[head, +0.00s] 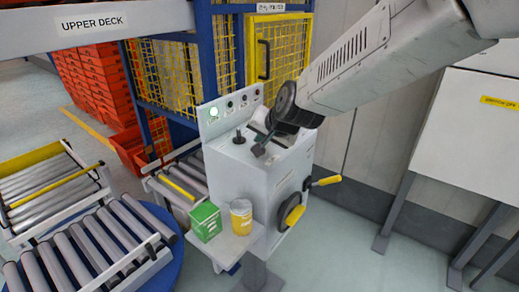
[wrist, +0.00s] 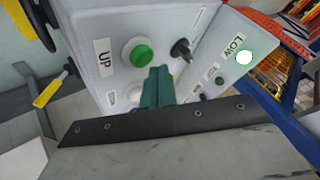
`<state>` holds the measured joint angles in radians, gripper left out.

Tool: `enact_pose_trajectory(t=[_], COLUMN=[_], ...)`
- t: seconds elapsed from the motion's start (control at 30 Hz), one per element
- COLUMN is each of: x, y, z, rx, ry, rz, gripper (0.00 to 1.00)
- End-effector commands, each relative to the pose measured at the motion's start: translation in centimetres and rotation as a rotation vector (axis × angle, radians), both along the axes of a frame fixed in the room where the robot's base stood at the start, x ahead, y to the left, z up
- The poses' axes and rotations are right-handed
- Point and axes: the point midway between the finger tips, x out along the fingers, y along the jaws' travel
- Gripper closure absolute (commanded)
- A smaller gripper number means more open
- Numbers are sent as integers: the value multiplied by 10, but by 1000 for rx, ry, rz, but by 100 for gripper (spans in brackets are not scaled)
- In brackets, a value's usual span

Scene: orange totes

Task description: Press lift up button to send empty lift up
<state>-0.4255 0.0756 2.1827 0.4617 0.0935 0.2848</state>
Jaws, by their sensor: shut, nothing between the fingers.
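The control console (head: 250,180) is a white box below the middle of the head view. In the wrist view a round green button (wrist: 138,54) in a pale collar sits on its top face beside an "UP" label (wrist: 105,58). My gripper (head: 258,150) is over the console top in the head view and hides part of it. In the wrist view its teal fingers (wrist: 158,75) are shut and empty, their tips just right of and below the green button; I cannot tell whether they touch it. The lift cage (head: 250,50) has blue posts and yellow mesh.
A white lamp (wrist: 243,57) is lit by a "LOW" label. A black lever (wrist: 181,50) stands near the button. A green box (head: 205,221) and yellow can (head: 241,217) stand on the console's side shelf. Roller conveyors (head: 90,245) fill the left; orange totes (head: 90,75) are stacked behind.

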Motion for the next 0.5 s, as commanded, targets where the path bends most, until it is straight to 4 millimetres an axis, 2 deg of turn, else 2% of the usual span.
enact_pose_trajectory(t=[0.5], x=[0], y=[0], z=[-9], rx=[0], ry=[0], rz=[0], gripper=[100])
